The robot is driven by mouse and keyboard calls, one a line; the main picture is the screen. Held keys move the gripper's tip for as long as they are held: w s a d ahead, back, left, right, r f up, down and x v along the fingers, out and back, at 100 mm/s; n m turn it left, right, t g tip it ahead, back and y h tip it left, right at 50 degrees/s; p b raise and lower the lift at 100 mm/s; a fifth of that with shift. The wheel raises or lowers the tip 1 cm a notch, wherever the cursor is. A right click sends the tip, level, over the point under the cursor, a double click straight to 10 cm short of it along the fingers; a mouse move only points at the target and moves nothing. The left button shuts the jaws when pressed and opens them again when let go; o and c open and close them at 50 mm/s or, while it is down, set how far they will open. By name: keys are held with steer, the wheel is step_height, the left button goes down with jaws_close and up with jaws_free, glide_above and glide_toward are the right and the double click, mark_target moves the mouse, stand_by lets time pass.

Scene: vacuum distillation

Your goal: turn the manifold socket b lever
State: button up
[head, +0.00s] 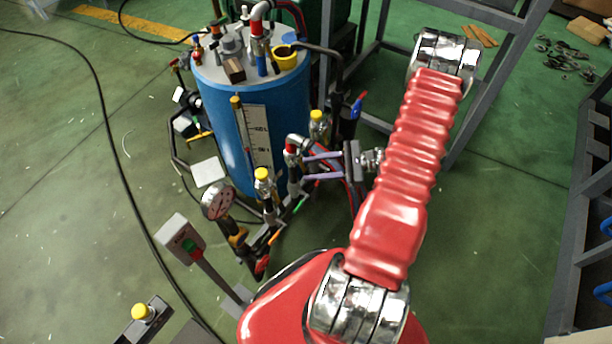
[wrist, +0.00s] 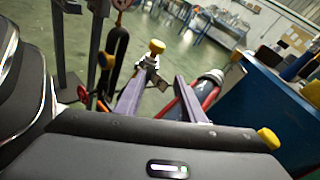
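A manifold of pipe fittings stands in front of the blue tank (head: 215,120) in the head view. Along it show a red lever (head: 262,266), an orange lever (head: 275,238) and a green lever (head: 299,204). No label tells which is socket b's. My gripper (head: 304,168) is beside the manifold, its two purple fingers pointing left. In the wrist view my gripper (wrist: 160,78) has its fingers apart, with nothing seen held between them. Contact cannot be told.
A pressure gauge (head: 217,201) and a grey switch box (head: 180,238) stand left of the manifold. A red hose (wrist: 211,98) runs close right of the fingers. A metal frame (head: 495,90) stands behind my arm. The green floor at left is mostly clear, crossed by a black cable.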

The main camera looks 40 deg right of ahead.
mark_target(303, 169)
steer(key=s+d+f+m+t+h, duration=0.3)
steer(key=f+m, duration=0.2)
steer(key=f, duration=0.2)
steer(key=s+d+f+m+t+h, duration=0.3)
steer(key=d+f+m+t, duration=0.1)
steer(key=f, duration=0.3)
steer(key=shift+f+m+t, duration=0.3)
steer(key=shift+m, duration=0.2)
steer(key=shift+x, duration=6.85)
steer(key=shift+d, duration=0.15)
steer(key=shift+c, duration=0.5)
jaws_close()
